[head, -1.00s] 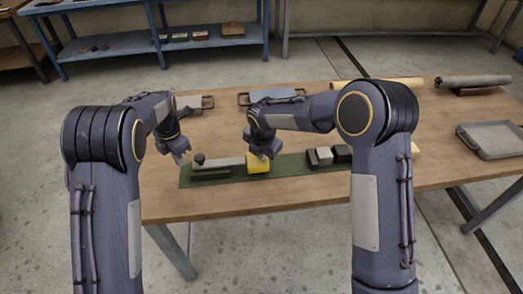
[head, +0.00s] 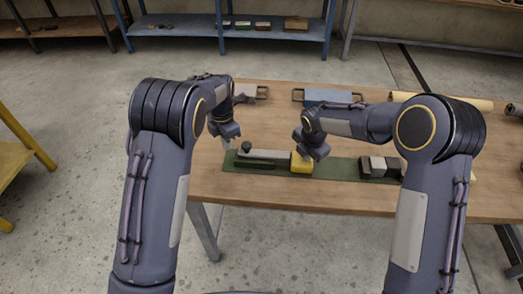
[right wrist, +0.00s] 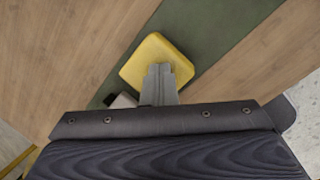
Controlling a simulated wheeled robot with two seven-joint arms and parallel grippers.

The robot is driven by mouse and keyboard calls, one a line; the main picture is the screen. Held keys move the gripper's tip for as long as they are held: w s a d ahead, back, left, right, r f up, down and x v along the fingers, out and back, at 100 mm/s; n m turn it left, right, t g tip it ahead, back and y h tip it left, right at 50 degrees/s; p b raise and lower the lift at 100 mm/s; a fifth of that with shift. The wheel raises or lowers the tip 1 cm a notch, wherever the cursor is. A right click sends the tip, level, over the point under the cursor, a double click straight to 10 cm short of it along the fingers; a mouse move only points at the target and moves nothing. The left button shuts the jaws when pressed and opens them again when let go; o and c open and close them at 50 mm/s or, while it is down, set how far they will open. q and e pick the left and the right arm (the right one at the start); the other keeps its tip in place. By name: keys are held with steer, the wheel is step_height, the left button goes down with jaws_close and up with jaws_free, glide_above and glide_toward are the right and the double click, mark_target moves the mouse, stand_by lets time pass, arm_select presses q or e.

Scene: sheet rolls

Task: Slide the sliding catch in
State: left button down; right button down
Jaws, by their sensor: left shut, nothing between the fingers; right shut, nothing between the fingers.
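The sliding catch is a grey bar (head: 268,154) with a round black knob (head: 246,148) at its left end. It lies on a long green base (head: 335,167), and its right end meets a yellow block (head: 301,165). My left gripper (head: 227,143) is shut and empty, just left of the knob; I cannot tell whether it touches. My right gripper (head: 304,157) is shut and empty at the yellow block. In the right wrist view its fingertips (right wrist: 159,70) overlap the yellow block (right wrist: 150,58); contact is unclear. The bar is mostly hidden there.
Dark and grey blocks (head: 377,166) stand on the base's right part, partly behind my right arm. A blue-grey tray (head: 328,96) and a cream roll (head: 400,96) lie at the table's back. The wooden table (head: 265,196) is bare in front.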

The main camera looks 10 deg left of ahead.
arm_select(q)
steer(key=shift+d, duration=0.1)
arm_select(e)
steer(key=shift+s+f, duration=0.2)
steer(key=shift+f, duration=0.05)
